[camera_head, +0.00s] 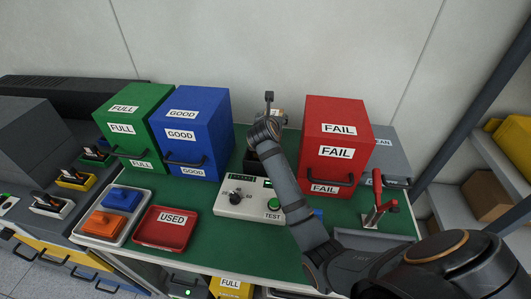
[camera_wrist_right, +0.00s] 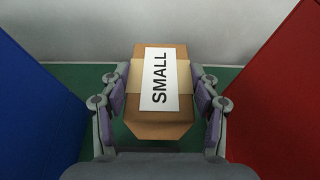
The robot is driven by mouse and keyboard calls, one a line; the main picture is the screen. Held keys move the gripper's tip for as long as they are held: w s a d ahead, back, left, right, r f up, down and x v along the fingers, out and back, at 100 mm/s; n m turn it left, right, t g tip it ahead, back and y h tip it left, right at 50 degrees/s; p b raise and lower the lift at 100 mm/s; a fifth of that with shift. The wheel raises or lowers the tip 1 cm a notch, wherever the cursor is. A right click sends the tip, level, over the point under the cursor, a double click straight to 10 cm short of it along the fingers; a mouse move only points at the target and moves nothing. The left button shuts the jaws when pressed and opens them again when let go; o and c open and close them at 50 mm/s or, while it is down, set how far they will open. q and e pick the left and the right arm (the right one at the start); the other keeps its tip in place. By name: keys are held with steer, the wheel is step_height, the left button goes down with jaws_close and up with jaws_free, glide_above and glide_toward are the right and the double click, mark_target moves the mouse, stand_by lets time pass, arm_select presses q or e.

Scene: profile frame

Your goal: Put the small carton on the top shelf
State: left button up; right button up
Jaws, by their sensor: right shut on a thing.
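The small carton (camera_wrist_right: 140,78) is a brown box with a tan band and a white "SMALL" label. In the right wrist view it sits between the two fingers of my right gripper (camera_wrist_right: 160,112), which is shut on its sides. In the head view my right gripper (camera_head: 268,128) is at the back of the green table, between the blue and red cabinets, and mostly hides the carton (camera_head: 281,114). The shelf rack (camera_head: 468,147) stands at the right edge of the head view; its top is cut off. My left gripper is not in view.
The blue "GOOD" cabinet (camera_head: 205,127) and red "FAIL" cabinet (camera_head: 335,150) flank my right gripper. A tester box (camera_head: 243,203), a red-handled clamp (camera_head: 378,205) and a grey bin (camera_head: 388,150) stand on the table. A brown box (camera_head: 486,196) and yellow bins (camera_head: 515,145) occupy the rack.

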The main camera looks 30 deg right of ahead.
step_height(320, 180, down, 6)
steer(key=shift+f+b, duration=0.1)
steer(key=shift+b, duration=0.2)
steer(key=o, duration=1.5)
steer(key=shift+f, duration=0.1)
steer(key=shift+c, duration=0.2)
